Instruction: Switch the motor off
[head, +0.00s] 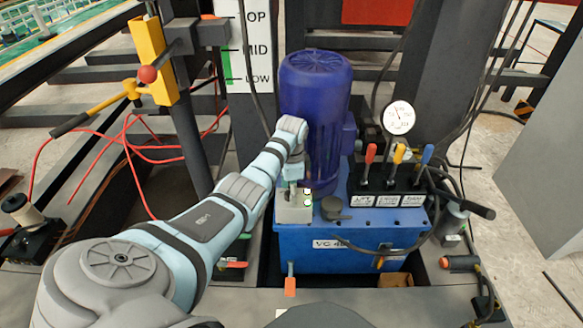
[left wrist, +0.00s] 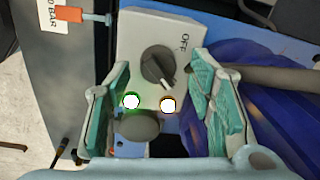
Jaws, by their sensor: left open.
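The blue motor (head: 315,95) stands upright on the blue power unit (head: 330,255). A light grey switch box (head: 293,212) sits at the motor's lower left. In the left wrist view, the box carries a dark rotary knob (left wrist: 156,66), with its white mark toward the lower right. The word OFF (left wrist: 183,42) is printed to the knob's upper right. Two round lamps glow white, one green-rimmed (left wrist: 131,101) and one orange-rimmed (left wrist: 168,105). My left gripper (left wrist: 160,72) is open, its teal-padded fingers on either side of the knob, apart from it. My right gripper is not visible.
Three levers, red (head: 370,154), yellow (head: 398,154) and blue (head: 427,155), stand right of the motor below a pressure gauge (head: 398,118). A black hose (head: 400,248) loops across the unit's front. A yellow bracket with a red knob (head: 147,74) stands left.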

